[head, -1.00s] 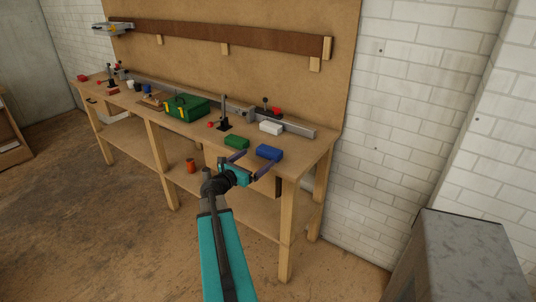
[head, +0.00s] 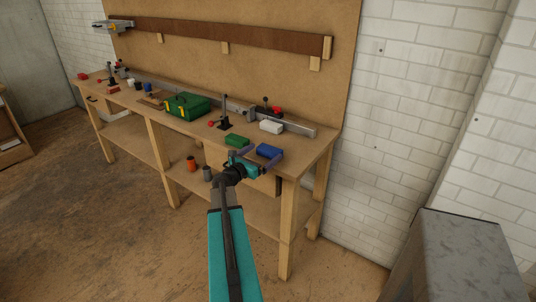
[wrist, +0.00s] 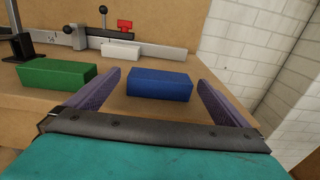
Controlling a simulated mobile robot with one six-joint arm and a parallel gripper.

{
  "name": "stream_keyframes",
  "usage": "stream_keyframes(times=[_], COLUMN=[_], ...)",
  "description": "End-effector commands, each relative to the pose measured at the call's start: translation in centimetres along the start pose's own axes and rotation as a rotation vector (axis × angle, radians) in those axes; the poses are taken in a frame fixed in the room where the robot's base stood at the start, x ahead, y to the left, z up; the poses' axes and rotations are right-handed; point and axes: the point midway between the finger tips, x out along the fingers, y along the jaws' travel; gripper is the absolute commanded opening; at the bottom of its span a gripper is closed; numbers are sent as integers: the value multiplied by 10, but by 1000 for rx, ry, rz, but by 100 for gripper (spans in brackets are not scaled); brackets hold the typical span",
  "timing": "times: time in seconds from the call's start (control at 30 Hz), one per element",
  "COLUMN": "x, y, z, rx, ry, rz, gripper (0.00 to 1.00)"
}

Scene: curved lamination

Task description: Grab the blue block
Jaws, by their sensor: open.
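The blue block (head: 268,151) lies on the workbench top near its front right corner. In the wrist view the blue block (wrist: 159,84) sits between and just ahead of my two purple fingers, with a gap on each side. My gripper (head: 256,156) is open, at the bench's front edge, and points toward the block. It also shows in the wrist view (wrist: 160,88), where its fingers are spread wide.
A green block (wrist: 57,76) lies just left of my left finger. A white block (wrist: 120,50) stands behind, before a metal rail (wrist: 150,54). A green toolbox (head: 187,107) and a black clamp (head: 224,124) are farther left. A brick wall (head: 385,120) rises at right.

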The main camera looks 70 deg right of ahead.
Motion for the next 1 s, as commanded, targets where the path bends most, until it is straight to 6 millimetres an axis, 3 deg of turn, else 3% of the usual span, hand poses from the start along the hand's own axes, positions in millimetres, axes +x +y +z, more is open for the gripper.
stream_keyframes(times=[0.5,1.0], x=[45,49], y=[2,1], z=[-1,-2], rx=[0,0], ry=[0,0], rz=[-1,-1], gripper=[100,100])
